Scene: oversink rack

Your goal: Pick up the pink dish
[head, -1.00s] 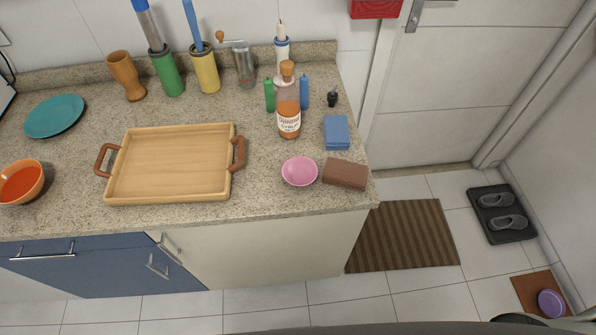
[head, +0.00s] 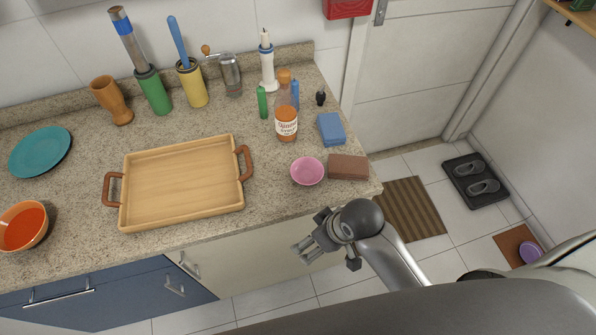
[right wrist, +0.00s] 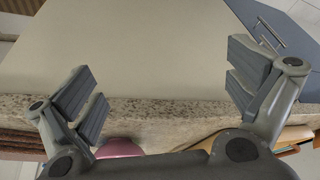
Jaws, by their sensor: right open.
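The pink dish (head: 307,171) is a small round bowl. It sits upright on the speckled counter near the front edge in the head view. My right gripper (head: 304,235) is open and empty, in front of the counter edge and nearer to me than the dish, not touching it. In the right wrist view the open fingers (right wrist: 160,95) span the counter edge, and part of the pink dish (right wrist: 118,148) shows low at the left, partly hidden by the gripper body. My left gripper is in neither view.
A brown block (head: 348,167) lies just right of the dish, with a blue sponge-like stack (head: 331,129) behind it. A syrup bottle (head: 286,124) stands behind the dish. A wooden tray (head: 185,222) lies to the left, with bare counter between.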

